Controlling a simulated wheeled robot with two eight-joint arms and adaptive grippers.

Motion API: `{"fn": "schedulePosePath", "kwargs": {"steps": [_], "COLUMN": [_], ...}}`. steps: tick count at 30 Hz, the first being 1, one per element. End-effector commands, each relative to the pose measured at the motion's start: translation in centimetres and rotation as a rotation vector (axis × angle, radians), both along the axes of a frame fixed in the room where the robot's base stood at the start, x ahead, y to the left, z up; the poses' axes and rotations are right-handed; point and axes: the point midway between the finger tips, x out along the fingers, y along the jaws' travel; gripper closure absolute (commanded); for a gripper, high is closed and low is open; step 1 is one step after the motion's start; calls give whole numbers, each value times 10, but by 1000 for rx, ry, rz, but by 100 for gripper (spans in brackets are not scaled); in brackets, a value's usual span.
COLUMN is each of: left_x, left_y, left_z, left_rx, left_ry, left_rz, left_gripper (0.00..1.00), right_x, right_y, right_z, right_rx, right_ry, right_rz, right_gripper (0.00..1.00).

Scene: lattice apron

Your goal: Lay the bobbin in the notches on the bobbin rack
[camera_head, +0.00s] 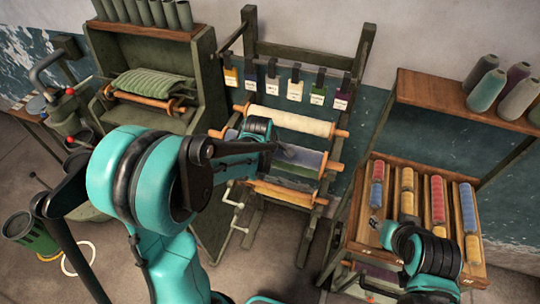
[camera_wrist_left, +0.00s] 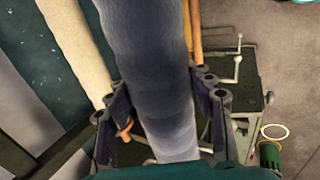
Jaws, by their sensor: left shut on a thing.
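The bobbin rack (camera_head: 362,52) is a dark green wooden frame in the middle of the head view.
Colour tags (camera_head: 295,82) hang on the rack's upper bar. A green cabinet (camera_head: 205,75) with a green roll stands close on the left. A wooden spool crate (camera_head: 362,215) stands on the right, behind my right arm. A green bin (camera_head: 35,233) stands at lower left.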

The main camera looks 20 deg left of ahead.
Motion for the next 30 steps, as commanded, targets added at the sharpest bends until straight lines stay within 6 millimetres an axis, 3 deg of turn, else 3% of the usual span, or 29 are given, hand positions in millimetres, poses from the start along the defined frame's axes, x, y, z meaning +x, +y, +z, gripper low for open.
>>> {"fn": "schedulePosePath", "kwargs": {"steps": [15, 30], "left_x": [50, 62], "left_y": [-2, -2], "left_z": [-8, -8], "left_rx": [0, 0], "left_ry": [-1, -1], "left_rz": [0, 0], "left_gripper": [96, 96], "right_x": [0, 0], "right_y": [0, 0], "right_z": [-13, -16], "right_rx": [0, 0], "right_ry": [0, 0], "right_rz": [0, 0], "right_gripper": [60, 60]}}
